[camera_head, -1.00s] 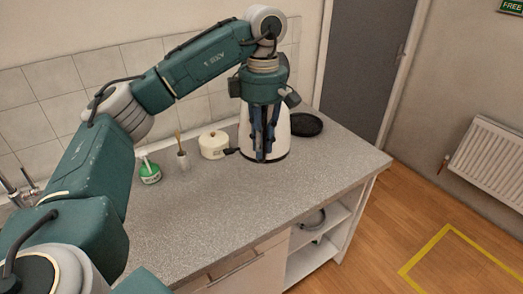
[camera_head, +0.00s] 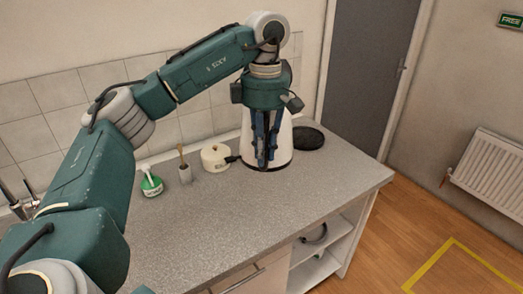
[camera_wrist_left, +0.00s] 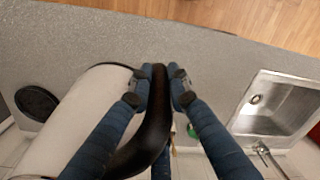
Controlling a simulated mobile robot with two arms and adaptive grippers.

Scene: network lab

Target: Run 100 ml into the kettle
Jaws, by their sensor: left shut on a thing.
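The white kettle (camera_head: 283,147) stands upright on the grey counter near its far right end. In the left wrist view its pale body (camera_wrist_left: 75,125) lies at the left, with its dark handle (camera_wrist_left: 152,132) running up the middle. My left gripper (camera_head: 264,166) points down in front of the kettle. In the left wrist view its two blue fingers (camera_wrist_left: 162,88) are shut on the handle, one on each side. The tap (camera_head: 17,203) is at the far left, mostly cut off; it also shows beside the steel sink (camera_wrist_left: 234,122) in the left wrist view. My right gripper is not in view.
A round black plate-like thing (camera_head: 308,139) lies right of the kettle. A cream round pot-like object (camera_head: 214,157), a grey cup with a brush (camera_head: 185,174) and a green-and-white bottle (camera_head: 151,184) stand left of it. The front counter (camera_head: 230,225) is clear.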

